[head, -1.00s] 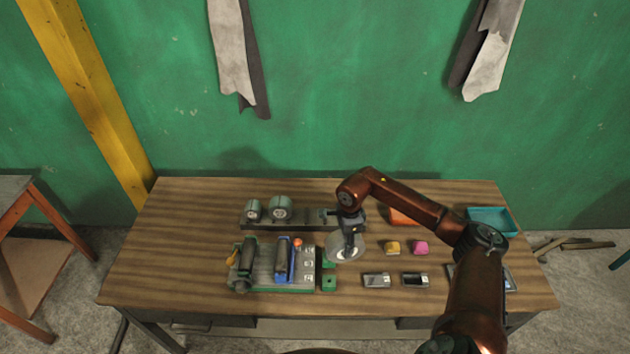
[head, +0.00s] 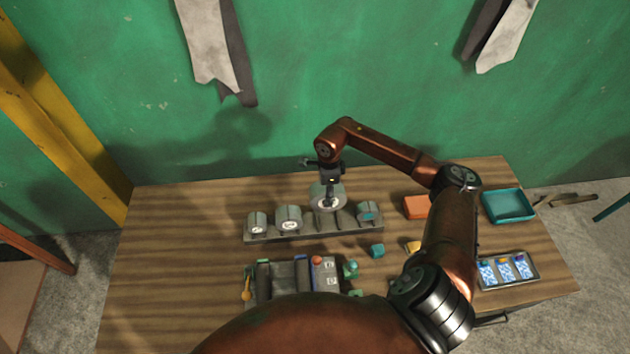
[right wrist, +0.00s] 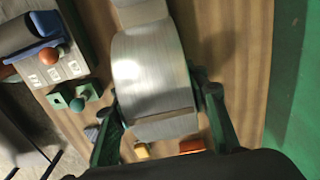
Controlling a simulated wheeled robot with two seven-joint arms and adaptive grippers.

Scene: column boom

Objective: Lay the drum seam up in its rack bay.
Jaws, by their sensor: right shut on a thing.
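My right gripper (head: 327,183) is shut on a large grey-white drum (head: 326,198) and holds it over the middle of the long grey rack (head: 263,237). In the right wrist view, the drum (right wrist: 150,70) sits between my two green-sided fingers, with a darker strip running across its side near the palm. I cannot tell for sure whether that strip is the seam, or whether the drum touches the rack. Two smaller drums (head: 257,223) and (head: 288,218) stand in the rack to the left, and a teal-marked one (head: 368,211) stands to the right.
A machine with rollers and an orange knob (head: 317,260) stands in front of the rack. To the right are an orange block (head: 416,207), a teal tray (head: 509,206) and a grey tray with blue-patterned pieces (head: 509,281). The table's left side (head: 175,260) is clear.

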